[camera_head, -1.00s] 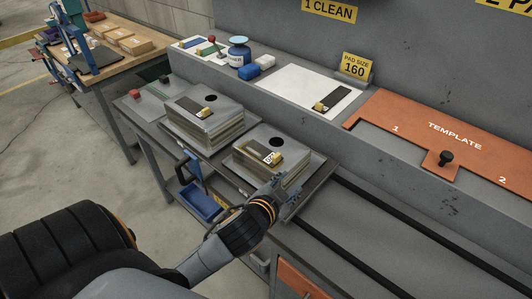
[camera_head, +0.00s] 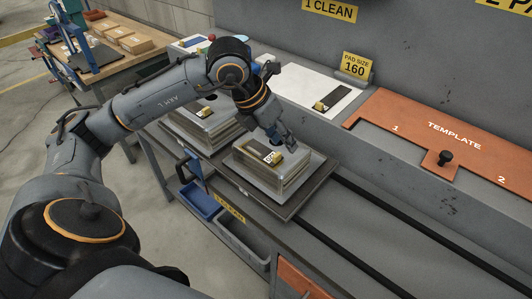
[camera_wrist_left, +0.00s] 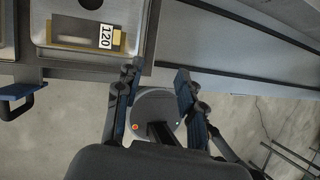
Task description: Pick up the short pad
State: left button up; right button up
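A dark, flat pad with a yellow block and a white "120" label (camera_head: 255,148) lies on top of the right-hand stack of plates (camera_head: 275,182). In the left wrist view the "120" label (camera_wrist_left: 106,36) shows at the top left, on the end of the pad (camera_wrist_left: 75,31). My left gripper (camera_head: 287,143) is above the back right of this stack, apart from the pad. In the left wrist view its two fingers (camera_wrist_left: 157,92) are spread with nothing between them. Another dark pad (camera_head: 340,96) with a yellow block lies on the white sheet. My right gripper is not in view.
A second stack (camera_head: 205,128) with a pad and yellow block stands to the left, partly hidden by my left arm. An orange template (camera_head: 400,122) with a black knob lies on the ledge at right. A "PAD SIZE 160" sign (camera_head: 357,67) stands behind the white sheet.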

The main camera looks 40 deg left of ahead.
pick_arm(q)
jog(key=a+r+y, duration=0.1)
jog(key=a+y, duration=0.1)
jog(key=a, duration=0.3)
jog(key=n+p, duration=0.1)
jog(key=p, duration=0.1)
send_over(277, 155)
jog(key=s, duration=0.3)
jog(key=shift+y, duration=0.3)
jog(key=f, duration=0.7)
jog(key=shift+w+a+f, duration=0.1)
jog(key=shift+w+a, duration=0.15)
jog(key=shift+a, duration=0.15)
jog(key=p+x, duration=0.1)
jog(key=x, duration=0.1)
jog(key=p+x, duration=0.1)
jog(key=x, duration=0.1)
jog(key=shift+d+f, duration=0.25)
jog(key=shift+f, duration=0.05)
jog(key=shift+w+f, duration=0.25)
jog(key=shift+f, duration=0.3)
grip_shut()
